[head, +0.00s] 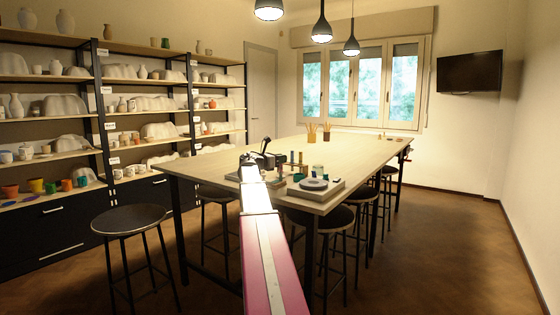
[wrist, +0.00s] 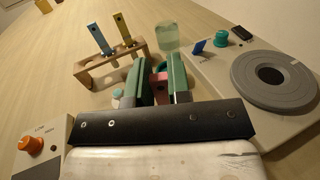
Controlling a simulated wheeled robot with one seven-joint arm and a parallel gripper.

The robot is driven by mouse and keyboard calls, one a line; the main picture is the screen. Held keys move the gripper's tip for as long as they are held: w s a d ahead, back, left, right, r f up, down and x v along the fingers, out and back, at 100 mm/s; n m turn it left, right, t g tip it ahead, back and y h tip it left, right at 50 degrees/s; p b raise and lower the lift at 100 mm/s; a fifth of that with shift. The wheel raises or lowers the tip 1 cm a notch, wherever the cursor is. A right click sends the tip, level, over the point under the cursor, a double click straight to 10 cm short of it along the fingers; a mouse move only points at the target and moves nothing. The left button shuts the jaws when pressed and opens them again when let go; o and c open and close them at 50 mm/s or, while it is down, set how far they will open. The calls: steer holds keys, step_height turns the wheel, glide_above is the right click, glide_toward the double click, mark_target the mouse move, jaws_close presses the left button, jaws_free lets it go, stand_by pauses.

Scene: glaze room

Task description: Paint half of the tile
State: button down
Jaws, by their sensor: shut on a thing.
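In the wrist view, my gripper (wrist: 158,68) has two green fingers, shut on a pink-red piece (wrist: 160,84), which looks like a tool handle. Most of that piece is hidden by the fingers and the dark bar in front. A wooden rack (wrist: 101,80) stands just left and beyond, with a blue handle (wrist: 96,36) and a yellow handle (wrist: 123,28) upright in it. A clear jar (wrist: 168,37) stands beyond the fingers. A grey round wheel (wrist: 273,75) with a dark centre is to the right on a pale base. I cannot make out a tile.
A box with an orange knob (wrist: 33,145) is at lower left. The long table (head: 340,148) is mostly clear farther back; stools (head: 133,218) surround it.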

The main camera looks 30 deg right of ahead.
steer(key=shift+r, duration=0.1)
steer(key=shift+r, duration=2.95)
